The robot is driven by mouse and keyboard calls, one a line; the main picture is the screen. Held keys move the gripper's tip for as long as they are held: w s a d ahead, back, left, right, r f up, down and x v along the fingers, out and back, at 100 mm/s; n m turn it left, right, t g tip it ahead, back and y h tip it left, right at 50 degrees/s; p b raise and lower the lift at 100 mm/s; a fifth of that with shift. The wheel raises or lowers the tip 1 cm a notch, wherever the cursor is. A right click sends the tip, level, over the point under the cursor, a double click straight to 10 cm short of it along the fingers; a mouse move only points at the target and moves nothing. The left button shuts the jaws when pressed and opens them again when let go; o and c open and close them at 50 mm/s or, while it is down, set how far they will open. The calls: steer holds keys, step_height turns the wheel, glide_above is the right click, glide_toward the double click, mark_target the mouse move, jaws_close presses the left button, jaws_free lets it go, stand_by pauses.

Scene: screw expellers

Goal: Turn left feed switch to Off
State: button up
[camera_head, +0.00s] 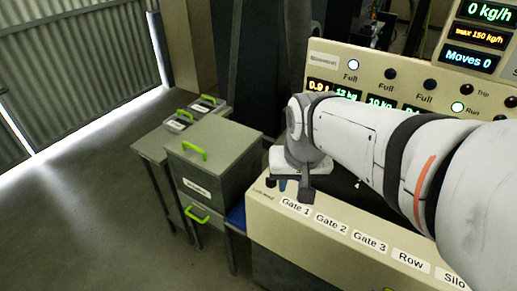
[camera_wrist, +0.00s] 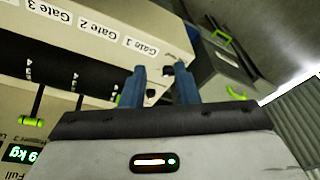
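The left feed switch (camera_head: 270,183) is a small dark knob at the left end of the cream console, beside a small label that seems to read "Left feed". My gripper (camera_head: 288,188) is over that end of the console, just right of the knob. In the wrist view my gripper (camera_wrist: 162,68) is open, with its two blue fingers apart. A small black knob (camera_wrist: 168,69) shows between the fingertips, and a second dark knob (camera_wrist: 151,92) shows lower between the fingers. Whether a finger touches a knob, and which way the switch points, I cannot tell.
The console front (camera_head: 330,240) bears labels Gate 1, Gate 2, Gate 3, Row and Silo. Gate levers with green ends (camera_wrist: 38,118) show in the wrist view. A grey bin with a green handle (camera_head: 215,160) stands left of the console. Open floor lies further left.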

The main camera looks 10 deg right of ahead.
steer(key=o, duration=0.6)
steer(key=w+f+m+g, duration=0.1)
steer(key=w+f+m, duration=0.3)
steer(key=w, duration=0.8)
steer(key=shift+d+f+m+g, duration=0.15)
steer(key=shift+d+m+g, duration=0.1)
steer(key=shift+m+g, duration=0.05)
steer(key=w+f+m, duration=0.1)
steer(key=w+f, duration=0.2)
steer(key=w+f+m+g, duration=0.1)
steer(key=w+f+m, duration=0.1)
steer(key=w+f, duration=0.2)
steer(key=w+f+m, duration=0.2)
steer(key=w+f, duration=0.1)
steer(key=w, duration=0.1)
steer(key=shift+d+f, duration=0.35)
steer(key=shift+d, duration=0.05)
steer(key=shift+w+f, duration=0.1)
steer(key=shift+f, duration=0.5)
step_height(320, 180, down, 7)
steer(key=shift+f+p, duration=0.1)
steer(key=shift+p, duration=0.75)
steer(key=c, duration=1)
